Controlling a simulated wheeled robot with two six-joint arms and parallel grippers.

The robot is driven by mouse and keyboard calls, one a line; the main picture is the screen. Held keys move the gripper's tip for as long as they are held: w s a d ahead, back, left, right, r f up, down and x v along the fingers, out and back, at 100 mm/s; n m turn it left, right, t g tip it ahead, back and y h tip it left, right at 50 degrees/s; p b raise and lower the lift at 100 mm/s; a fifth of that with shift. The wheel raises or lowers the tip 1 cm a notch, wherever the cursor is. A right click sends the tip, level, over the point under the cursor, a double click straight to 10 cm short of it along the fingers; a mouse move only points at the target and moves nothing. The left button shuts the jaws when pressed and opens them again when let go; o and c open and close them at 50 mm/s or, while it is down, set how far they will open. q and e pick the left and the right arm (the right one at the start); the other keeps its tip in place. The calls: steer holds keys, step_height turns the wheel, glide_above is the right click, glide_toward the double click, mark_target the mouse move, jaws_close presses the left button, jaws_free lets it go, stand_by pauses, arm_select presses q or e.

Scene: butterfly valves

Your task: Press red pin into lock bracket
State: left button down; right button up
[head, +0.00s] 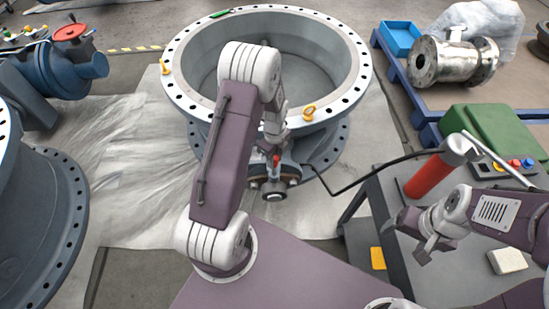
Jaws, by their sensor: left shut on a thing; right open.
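My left gripper (276,150) points down at the near side of the large grey valve body (345,88). It is shut on the red pin (276,161), of which only a small red part shows below the fingers. The pin is just above the flanged fitting (273,190) on the valve's near wall. The lock bracket cannot be made out clearly there, and I cannot tell whether the pin touches it. My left arm hides part of the valve ring. My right gripper (424,246) is open and empty above the grey bench at the right.
A black cable (350,187) runs from the fitting to the bench. Another large flange (62,220) stands at the left. Floor sheeting lies between.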

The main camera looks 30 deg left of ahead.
mark_target(273, 172)
arm_select(q)
steer(key=shift+f+b, duration=1.35)
steer(key=shift+f, duration=1)
steer(key=shift+s+f+b, duration=0.2)
steer(key=shift+f+b, duration=0.35)
steer(key=shift+f, duration=0.15)
steer(key=shift+s+f+b, duration=0.25)
steer(key=shift+f+b, duration=0.4)
steer(key=shift+f, duration=0.2)
steer(key=c, duration=1)
jaws_free()
steer(key=shift+s, duration=0.15)
steer(key=o, duration=0.5)
steer(key=shift+a, duration=0.1)
steer(key=shift+w, duration=0.2)
